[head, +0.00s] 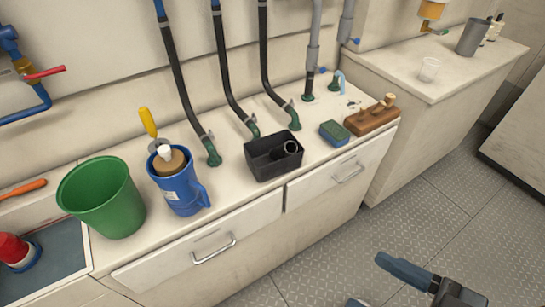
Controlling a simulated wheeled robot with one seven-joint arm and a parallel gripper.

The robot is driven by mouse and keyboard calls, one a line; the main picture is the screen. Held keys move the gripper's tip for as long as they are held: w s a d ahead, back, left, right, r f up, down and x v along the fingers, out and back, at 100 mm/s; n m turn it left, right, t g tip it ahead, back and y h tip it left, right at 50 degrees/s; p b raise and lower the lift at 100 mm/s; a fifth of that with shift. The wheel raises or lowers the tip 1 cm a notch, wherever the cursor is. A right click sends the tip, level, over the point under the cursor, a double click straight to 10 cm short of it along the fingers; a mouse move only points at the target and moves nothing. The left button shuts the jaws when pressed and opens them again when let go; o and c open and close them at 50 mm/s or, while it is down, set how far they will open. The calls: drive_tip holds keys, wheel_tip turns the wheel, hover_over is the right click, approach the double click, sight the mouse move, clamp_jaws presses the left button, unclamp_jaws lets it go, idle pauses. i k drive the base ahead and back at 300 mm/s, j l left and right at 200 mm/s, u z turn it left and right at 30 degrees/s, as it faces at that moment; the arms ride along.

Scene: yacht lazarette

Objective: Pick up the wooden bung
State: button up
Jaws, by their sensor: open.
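A brown wooden block (371,117) lies at the right end of the counter near its front edge. Small tan wooden pegs stand in it; the largest, at its right end, looks like the wooden bung (390,99). I cannot be certain which peg is meant. My gripper (380,287) is at the bottom right, over the floor, open and with nothing seen between its fingers. It is well apart from the block, and part of it is cut off by the picture's bottom edge.
A green-and-blue sponge (334,132) lies left of the block. A black bin (272,158), blue jug (181,189) and green bucket (101,200) stand further left. Black hoses (228,75) rise behind. Drawer handles (214,248) jut from the front. The floor (430,215) is clear.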

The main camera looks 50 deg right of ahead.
sight(380, 107)
drive_tip(key=z, duration=1.3)
drive_tip(key=i+j+z, duration=0.1)
drive_tip(key=i, duration=0.35)
drive_tip(key=i+j+z, duration=0.15)
drive_tip(key=i, duration=0.35)
